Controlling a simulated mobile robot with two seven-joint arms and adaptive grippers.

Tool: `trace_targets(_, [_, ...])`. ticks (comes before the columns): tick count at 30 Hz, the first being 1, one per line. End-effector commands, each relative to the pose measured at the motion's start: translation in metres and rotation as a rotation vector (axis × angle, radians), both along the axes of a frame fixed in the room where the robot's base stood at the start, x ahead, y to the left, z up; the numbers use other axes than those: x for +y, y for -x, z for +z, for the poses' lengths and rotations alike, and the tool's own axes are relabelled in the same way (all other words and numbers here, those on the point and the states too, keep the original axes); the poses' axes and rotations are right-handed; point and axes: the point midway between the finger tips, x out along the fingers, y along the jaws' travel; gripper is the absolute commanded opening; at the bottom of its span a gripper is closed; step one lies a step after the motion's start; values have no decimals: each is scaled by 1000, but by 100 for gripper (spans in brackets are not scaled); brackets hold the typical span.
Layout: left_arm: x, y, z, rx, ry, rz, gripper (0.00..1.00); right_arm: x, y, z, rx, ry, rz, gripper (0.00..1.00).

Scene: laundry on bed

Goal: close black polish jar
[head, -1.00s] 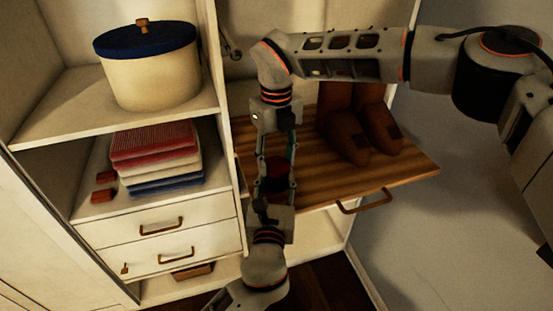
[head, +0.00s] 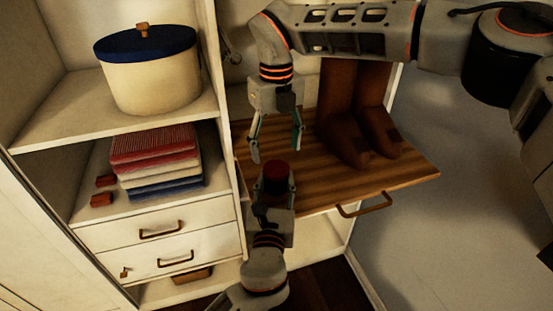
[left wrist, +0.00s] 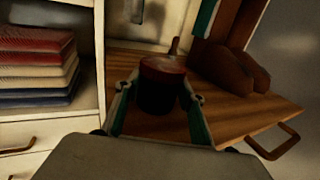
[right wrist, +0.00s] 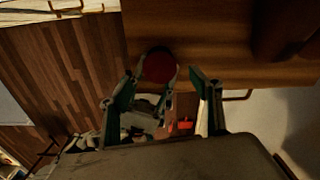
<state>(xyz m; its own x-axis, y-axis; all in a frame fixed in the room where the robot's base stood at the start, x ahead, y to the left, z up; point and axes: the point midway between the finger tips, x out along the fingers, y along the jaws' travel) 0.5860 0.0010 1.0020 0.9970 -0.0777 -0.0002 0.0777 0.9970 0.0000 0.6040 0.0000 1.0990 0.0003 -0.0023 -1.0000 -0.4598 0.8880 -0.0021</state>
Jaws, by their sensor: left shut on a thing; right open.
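The black polish jar (left wrist: 158,98) has a dark body and a red lid (left wrist: 162,66). The lid sits on top of the jar and looks level in the left wrist view; whether it is tight I cannot tell. My left gripper (head: 274,188) is shut on the jar's body and holds it upright in front of the wooden pull-out board. My right gripper (head: 276,152) is open and empty just above the lid, pointing down.
Brown boots (head: 358,125) stand on the wooden pull-out board (head: 318,190), right of my grippers. A cabinet divider stands to the left, beside folded cloths (head: 155,160), small red blocks (head: 102,199) and a cream pot with a blue lid (head: 150,75). The floor at right looks clear.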

Motion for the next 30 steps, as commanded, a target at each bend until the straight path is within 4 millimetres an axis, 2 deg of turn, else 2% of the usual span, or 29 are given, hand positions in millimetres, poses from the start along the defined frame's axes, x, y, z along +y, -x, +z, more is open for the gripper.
trace_targets(3, [0, 0, 1, -1, 0, 0, 0, 0, -1, 25, -4, -1, -1, 64])
trace_targets(9, [0, 0, 1, -1, 0, 0, 0, 0, 0, 55, -1, 0, -2, 64])
trace_targets(15, [0, 0, 1, -1, 0, 0, 0, 0, 0, 65, 0, 0, -1, 64])
trace_targets(23, [0, 0, 1, -1, 0, 0, 0, 0, 0, 66, 0, 0, -1, 64])
trace_targets(24, [0, 0, 1, -1, 0, 0, 49, 0, 0, 66, 0, 0, -1, 64])
trace_targets(25, [0, 0, 1, -1, 0, 0, 57, 0, 0, 66, 0, 0, -1, 64])
trace_targets(30, [0, 0, 1, -1, 0, 0, 58, 0, 0, 65, 0, 0, -1, 64])
